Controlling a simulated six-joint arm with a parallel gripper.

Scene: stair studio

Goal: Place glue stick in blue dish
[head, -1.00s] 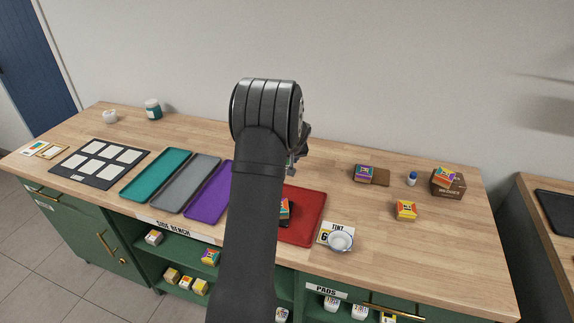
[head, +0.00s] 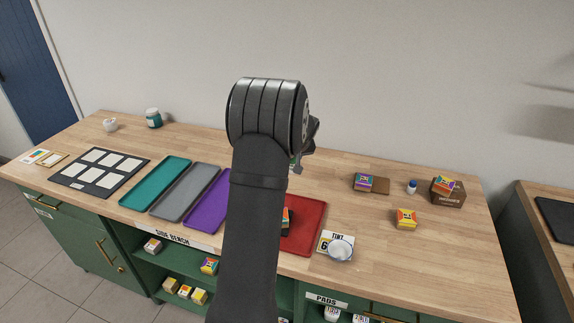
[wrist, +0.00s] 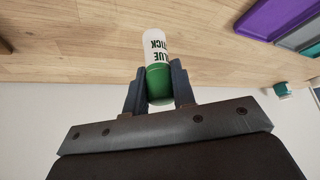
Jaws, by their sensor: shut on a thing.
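In the wrist view the glue stick (wrist: 157,48), white with black lettering and a green lower part, sits between the two fingers of my gripper (wrist: 158,72). The fingers are shut on its green part, and its white end sticks out past them. In the head view my arm hides the glue stick and most of the gripper; only a small part shows at the arm's right edge. A small round whitish dish with a bluish rim (head: 340,246) stands at the bench's front edge, right of the red tray, partly over a label card.
Teal (head: 157,182), grey (head: 186,191), purple (head: 209,199) and red (head: 308,224) trays lie along the bench (head: 400,262). Colourful boxes (head: 406,219), a brown box (head: 449,197) and a small blue-and-white bottle (head: 412,187) stand at the right. A dark card panel (head: 76,185) lies left.

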